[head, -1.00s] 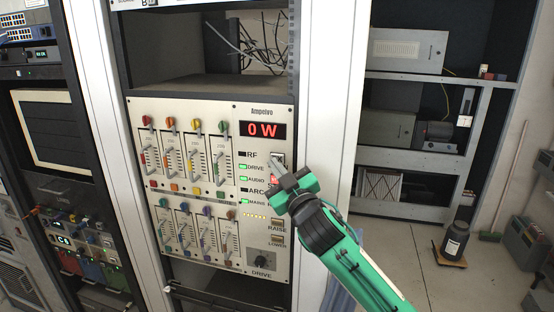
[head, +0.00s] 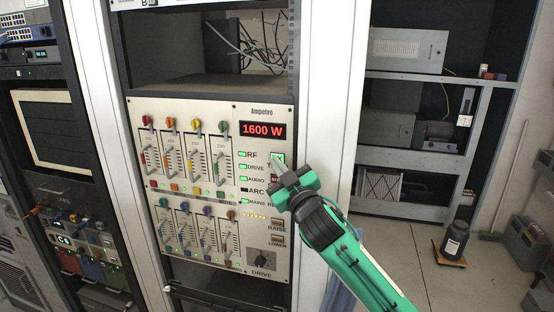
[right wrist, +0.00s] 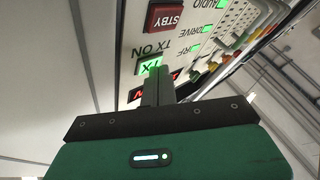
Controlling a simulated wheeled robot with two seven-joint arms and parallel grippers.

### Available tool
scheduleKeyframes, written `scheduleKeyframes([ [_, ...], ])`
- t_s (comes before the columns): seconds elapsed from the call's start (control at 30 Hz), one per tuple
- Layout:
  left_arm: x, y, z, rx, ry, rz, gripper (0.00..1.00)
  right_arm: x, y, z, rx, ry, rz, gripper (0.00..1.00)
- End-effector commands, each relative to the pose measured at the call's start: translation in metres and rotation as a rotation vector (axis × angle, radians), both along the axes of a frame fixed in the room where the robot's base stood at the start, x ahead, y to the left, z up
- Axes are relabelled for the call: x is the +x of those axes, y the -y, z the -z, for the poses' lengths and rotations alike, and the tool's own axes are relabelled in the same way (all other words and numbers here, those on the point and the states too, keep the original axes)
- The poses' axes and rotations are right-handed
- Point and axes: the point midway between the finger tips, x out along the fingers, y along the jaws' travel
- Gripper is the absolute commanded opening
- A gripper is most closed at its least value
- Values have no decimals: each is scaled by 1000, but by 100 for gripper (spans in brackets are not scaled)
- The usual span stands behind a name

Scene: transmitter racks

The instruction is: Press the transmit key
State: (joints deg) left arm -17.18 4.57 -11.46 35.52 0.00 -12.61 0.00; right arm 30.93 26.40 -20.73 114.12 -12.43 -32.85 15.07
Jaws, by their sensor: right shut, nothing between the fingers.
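The transmit key (head: 277,158) is a small square button marked TX, lit green, on the right side of the transmitter panel (head: 240,112). It also shows in the right wrist view, lit green (right wrist: 149,66), with "TX ON" lettering beside it. My right gripper (head: 277,163) is shut and empty, its fingertips at the key's lower edge; in the right wrist view (right wrist: 155,72) they overlap the key and seem to touch it. The red display (head: 262,130) reads 1600 W. The RF lamp (head: 242,154) is green. My left gripper is not in view.
A red STBY button (right wrist: 166,16) sits beside the key, partly hidden by my gripper in the head view. Raise and lower buttons (head: 277,225) and a drive knob (head: 262,259) are below. Coloured sliders (head: 168,150) fill the panel's left.

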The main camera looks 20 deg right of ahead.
Motion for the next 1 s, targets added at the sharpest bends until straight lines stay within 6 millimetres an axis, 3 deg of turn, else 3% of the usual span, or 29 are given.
scheduleKeyframes([
  [0.47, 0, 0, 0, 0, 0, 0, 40, 2, 1, 0, 0, 0, 0, 0],
  [1.0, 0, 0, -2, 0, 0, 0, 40, -11, -7, 0, -1, 0, 0, 0],
])
